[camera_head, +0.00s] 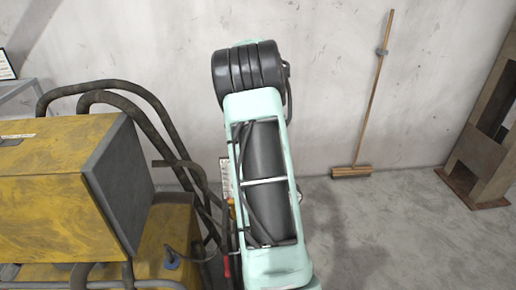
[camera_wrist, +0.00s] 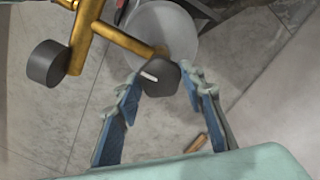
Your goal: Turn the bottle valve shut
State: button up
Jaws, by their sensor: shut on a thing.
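In the wrist view a brass valve (camera_wrist: 126,40) crosses the top, in front of a pale grey round bottle (camera_wrist: 180,22). A dark knob (camera_wrist: 160,80) sits at the right end of the valve's brass stem. A second dark round piece (camera_wrist: 47,63) is at the valve's left. My gripper (camera_wrist: 161,83) has its blue-padded fingers on either side of the right knob, with the fingertips closed on it. In the head view my pale green arm hides the gripper and most of the bottle area.
A broom (camera_head: 352,171) leans on the wall, and a brown metal frame (camera_head: 487,150) stands at the right. The floor (camera_head: 390,230) between is clear.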

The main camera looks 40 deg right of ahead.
jog(key=shift+w+r, duration=0.1)
jog(key=o, duration=1.1)
jog(key=shift+o, duration=0.2)
notch_tip(320, 180, up, 12)
